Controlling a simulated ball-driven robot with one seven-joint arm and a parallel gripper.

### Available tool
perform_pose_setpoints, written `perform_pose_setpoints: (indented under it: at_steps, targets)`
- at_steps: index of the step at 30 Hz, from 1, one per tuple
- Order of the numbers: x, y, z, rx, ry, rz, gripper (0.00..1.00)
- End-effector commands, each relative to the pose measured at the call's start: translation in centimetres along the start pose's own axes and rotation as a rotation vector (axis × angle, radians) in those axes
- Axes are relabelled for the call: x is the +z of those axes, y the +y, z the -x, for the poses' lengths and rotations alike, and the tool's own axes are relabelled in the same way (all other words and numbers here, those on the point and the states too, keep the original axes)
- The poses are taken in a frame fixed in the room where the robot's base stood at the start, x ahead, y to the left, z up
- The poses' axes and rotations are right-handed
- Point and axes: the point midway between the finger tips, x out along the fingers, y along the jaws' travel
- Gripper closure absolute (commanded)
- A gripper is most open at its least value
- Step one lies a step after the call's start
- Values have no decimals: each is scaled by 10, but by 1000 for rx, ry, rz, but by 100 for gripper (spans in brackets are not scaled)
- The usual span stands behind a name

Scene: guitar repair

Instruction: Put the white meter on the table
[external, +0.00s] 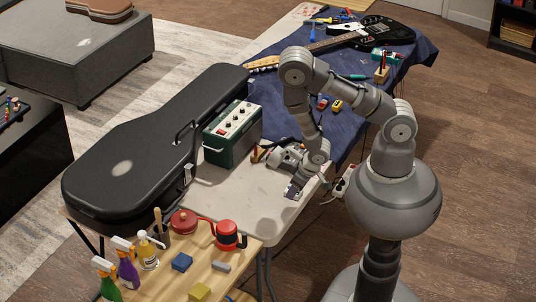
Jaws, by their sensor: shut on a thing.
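My gripper (297,184) points down over the near right part of the pale table (245,211), close to its edge. It is shut on a small white thing with a dark part, which I take to be the white meter (291,194). The meter is low, at or just above the tabletop; I cannot tell whether it touches. The fingers and wrist partly hide it, and its face is too small to read.
A green amplifier (232,132) and a black guitar case (150,150) stand left of my gripper. A blue cloth (345,105) with a guitar (345,38) and tools lies behind. A wooden table (225,262) holds bottles and blocks in front. Bare tabletop lies left of the gripper.

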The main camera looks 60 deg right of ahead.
Motion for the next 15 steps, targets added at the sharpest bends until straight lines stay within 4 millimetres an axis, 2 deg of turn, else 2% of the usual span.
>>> perform_pose_setpoints:
  at_steps: [1, 4, 6, 9, 12, 15]
  targets:
    - [-2, -2, -15, -4, 8, -2, 87]
    - [-12, -4, -18, -4, 7, -3, 87]
    - [-37, -9, -23, -2, 6, -3, 87]
    - [-64, -16, -35, -1, 4, -3, 87]
    - [-86, -20, -46, -1, 3, -2, 87]
    - [-98, -24, -53, 0, 0, -4, 87]
